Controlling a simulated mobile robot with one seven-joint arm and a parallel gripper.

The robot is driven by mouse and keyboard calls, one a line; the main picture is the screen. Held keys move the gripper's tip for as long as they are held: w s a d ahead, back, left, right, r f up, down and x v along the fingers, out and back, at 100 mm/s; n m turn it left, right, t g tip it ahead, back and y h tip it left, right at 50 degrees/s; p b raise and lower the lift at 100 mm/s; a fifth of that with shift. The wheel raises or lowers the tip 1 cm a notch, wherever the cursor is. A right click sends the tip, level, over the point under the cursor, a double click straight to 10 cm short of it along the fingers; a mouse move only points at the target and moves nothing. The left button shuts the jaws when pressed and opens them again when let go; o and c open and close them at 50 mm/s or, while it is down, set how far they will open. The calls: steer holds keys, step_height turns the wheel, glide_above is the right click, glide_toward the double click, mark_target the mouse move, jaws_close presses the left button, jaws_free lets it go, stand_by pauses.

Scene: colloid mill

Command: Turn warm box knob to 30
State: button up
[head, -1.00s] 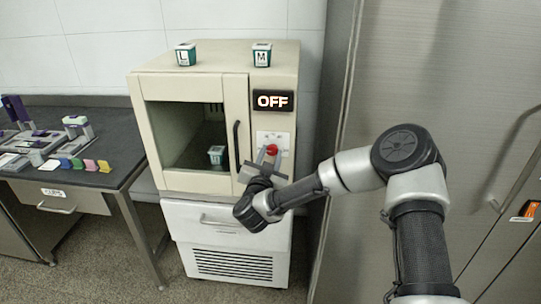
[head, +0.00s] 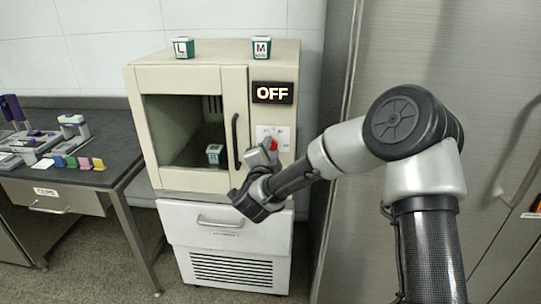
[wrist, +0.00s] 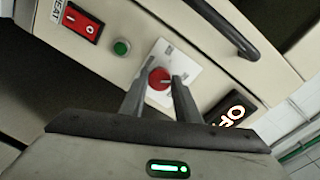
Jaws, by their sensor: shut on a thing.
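The warm box (head: 180,82) is a cream cabinet with a dark window, and its display (head: 272,92) reads OFF. The red knob (head: 272,146) sits on a white dial plate below the display, partly hidden by my gripper in the head view. In the wrist view the red knob (wrist: 159,78) lies between my fingertips, on the white plate (wrist: 172,62). My gripper (wrist: 158,84) is closed around the knob, one finger on each side. The dial markings are too small to read.
A dark door handle (head: 236,141) is left of the knob. The wrist view shows a red rocker switch (wrist: 82,22) and a green button (wrist: 122,47) near the knob. Tubs L (head: 183,48) and M (head: 261,48) stand on top; another tub (head: 214,153) is inside.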

steer(key=shift+m, duration=0.5)
steer(key=o, duration=1)
steer(key=shift+o, duration=0.2)
steer(key=s+a, duration=0.1)
steer(key=s, duration=1.6)
steer(key=shift+s+r+p, duration=0.2)
steer(key=shift+r+p, duration=0.25)
steer(key=shift+a, duration=0.1)
